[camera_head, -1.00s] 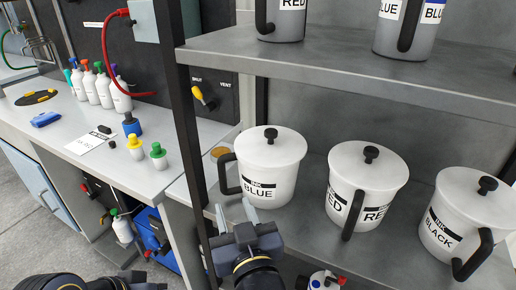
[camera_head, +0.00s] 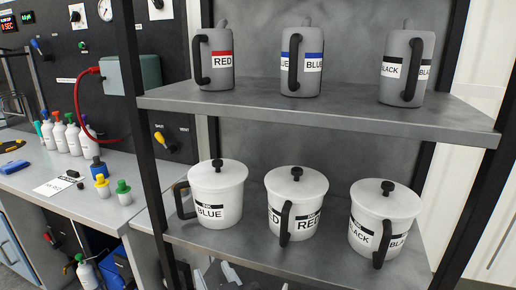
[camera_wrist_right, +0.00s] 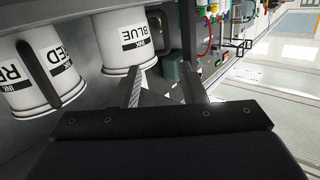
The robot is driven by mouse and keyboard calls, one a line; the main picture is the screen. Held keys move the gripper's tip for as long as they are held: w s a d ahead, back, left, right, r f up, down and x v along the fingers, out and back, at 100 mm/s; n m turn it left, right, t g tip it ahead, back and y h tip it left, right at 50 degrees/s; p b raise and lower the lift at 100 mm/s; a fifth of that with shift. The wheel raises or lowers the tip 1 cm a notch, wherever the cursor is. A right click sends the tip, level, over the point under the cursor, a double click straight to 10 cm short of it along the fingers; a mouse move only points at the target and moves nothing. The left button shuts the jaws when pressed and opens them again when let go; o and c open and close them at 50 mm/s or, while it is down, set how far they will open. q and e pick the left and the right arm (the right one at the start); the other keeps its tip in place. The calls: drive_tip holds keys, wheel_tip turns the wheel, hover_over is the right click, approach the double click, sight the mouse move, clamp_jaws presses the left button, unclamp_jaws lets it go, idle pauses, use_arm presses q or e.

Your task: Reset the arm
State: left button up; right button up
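My right gripper (camera_head: 215,274) shows only its fingertips at the bottom edge of the head view, in front of the lower shelf. In the right wrist view the two fingers (camera_wrist_right: 162,72) stand apart with nothing between them. The white BLUE ink pot (camera_head: 217,190) stands upright on the lower shelf, above and behind the fingertips; it also shows upside down in the right wrist view (camera_wrist_right: 120,50). The rest of my right arm is hidden below the head view. My left gripper is in neither view.
The lower shelf (camera_head: 235,250) also holds white RED (camera_head: 310,195) and BLACK (camera_head: 385,205) pots. The upper shelf (camera_head: 320,117) bears grey RED, BLUE and BLACK jugs. A black post (camera_head: 142,140) stands left of the pots. The workbench (camera_head: 95,205) with several bottles is at left.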

drive_tip(key=s+d+f+m+g, duration=0.25)
drive_tip(key=d+g, duration=0.35)
drive_tip(key=d, duration=1)
drive_tip(key=s+d+f+m+g+h, duration=0.35)
drive_tip(key=s+d+f, duration=0.35)
drive_tip(key=s+d, duration=0.55)
wheel_tip(320, 180, up, 13)
drive_tip(key=p, duration=1.3)
drive_tip(key=shift+w+r, duration=0.15)
drive_tip(key=shift+w, duration=0.15)
drive_tip(key=shift+h, duration=0.25)
drive_tip(key=shift+a, duration=0.15)
